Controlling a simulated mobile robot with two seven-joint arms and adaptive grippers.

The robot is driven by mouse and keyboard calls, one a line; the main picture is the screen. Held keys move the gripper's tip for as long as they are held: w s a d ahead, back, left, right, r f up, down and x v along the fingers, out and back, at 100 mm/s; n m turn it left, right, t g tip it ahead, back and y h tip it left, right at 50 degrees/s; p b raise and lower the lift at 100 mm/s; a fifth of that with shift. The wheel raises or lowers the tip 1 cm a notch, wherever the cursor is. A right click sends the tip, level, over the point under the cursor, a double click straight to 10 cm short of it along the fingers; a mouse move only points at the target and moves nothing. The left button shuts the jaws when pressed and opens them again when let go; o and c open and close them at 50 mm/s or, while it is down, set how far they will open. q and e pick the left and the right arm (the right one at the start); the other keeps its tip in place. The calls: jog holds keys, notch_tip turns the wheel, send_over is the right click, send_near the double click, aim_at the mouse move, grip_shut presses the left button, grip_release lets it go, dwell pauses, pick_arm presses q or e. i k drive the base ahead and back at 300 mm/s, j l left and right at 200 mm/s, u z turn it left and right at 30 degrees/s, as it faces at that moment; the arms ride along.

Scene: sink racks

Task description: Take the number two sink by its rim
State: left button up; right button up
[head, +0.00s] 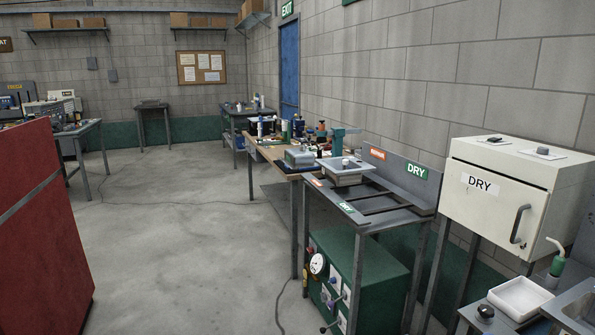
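A small pale-grey square sink (343,179) sits on the dark metal rack table (401,216), at its far left end. Its rim is uncovered, and a small light object shows inside it. No number can be read on it from here. A white square basin (519,297) stands on a bench at the lower right; no number shows on it either. I cannot tell which one is number two. Neither of my grippers is in view.
The rack table has empty slots and a green DRY sign (417,171). A white DRY cabinet (499,195) stands to its right. A workbench (264,150) with bottles stands behind. A red cabinet (40,235) is at left. Open concrete floor (180,240) lies between.

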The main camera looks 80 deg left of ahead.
aim_at(332, 169)
jog(key=u, duration=2.55)
jog(key=i+j+u, duration=0.1)
jog(key=u, duration=0.3)
jog(key=i+u, duration=0.25)
jog(key=u, duration=0.15)
jog(key=i, duration=3.35)
jog(key=i+z, duration=0.25)
jog(key=z, duration=0.15)
jog(key=i+j+z, duration=0.15)
jog(key=z, duration=0.25)
jog(key=i+j+z, duration=0.25)
jog(key=z, duration=0.15)
jog(key=i, duration=0.1)
